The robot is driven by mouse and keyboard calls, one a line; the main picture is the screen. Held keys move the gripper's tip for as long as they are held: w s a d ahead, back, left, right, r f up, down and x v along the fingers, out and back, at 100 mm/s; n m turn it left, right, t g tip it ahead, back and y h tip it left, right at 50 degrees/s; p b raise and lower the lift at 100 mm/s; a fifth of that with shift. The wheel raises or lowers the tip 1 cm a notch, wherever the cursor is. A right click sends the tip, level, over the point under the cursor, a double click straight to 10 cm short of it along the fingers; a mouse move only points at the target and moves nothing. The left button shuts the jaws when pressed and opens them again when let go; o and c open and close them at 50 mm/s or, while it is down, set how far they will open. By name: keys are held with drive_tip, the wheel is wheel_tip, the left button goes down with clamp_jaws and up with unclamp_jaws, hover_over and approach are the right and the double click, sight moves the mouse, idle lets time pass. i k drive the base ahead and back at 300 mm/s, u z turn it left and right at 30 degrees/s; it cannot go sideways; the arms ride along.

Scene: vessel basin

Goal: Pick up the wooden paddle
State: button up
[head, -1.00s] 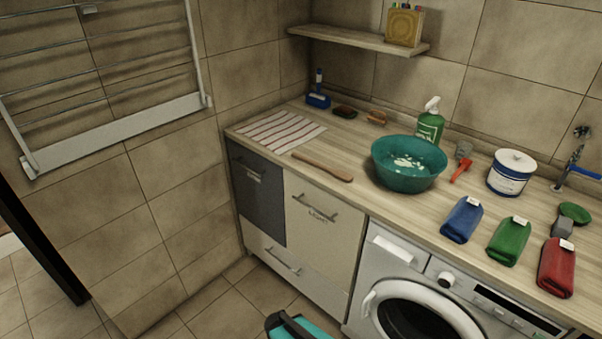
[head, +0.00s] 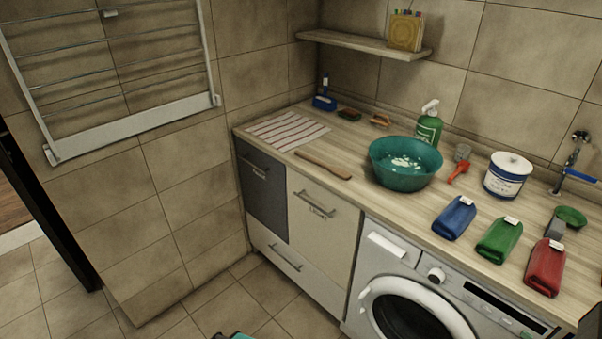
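The wooden paddle (head: 323,165) lies flat on the wooden counter, near its front edge. It sits between the striped cloth (head: 287,130) and the teal basin (head: 404,166), touching neither as far as I can see. Its wider end points right, towards the basin. The basin holds some white foam or liquid. My gripper cannot be made out in the head view; only a small teal and dark part, perhaps of my own body, shows at the bottom edge.
Blue, green (head: 499,239) and red folded cloths lie at the counter's right front. A white tub (head: 507,176), red scoop (head: 457,172) and green spray bottle (head: 429,124) stand behind. A shelf (head: 365,44) overhangs the back. The washing machine (head: 420,295) and drawers are below; floor at left is clear.

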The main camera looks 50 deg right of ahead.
sight(345, 176)
drive_tip(key=u, duration=0.45)
drive_tip(key=k, duration=1.4)
drive_tip(key=z, duration=0.55)
drive_tip(key=i, duration=1.4)
drive_tip(key=u, duration=0.6)
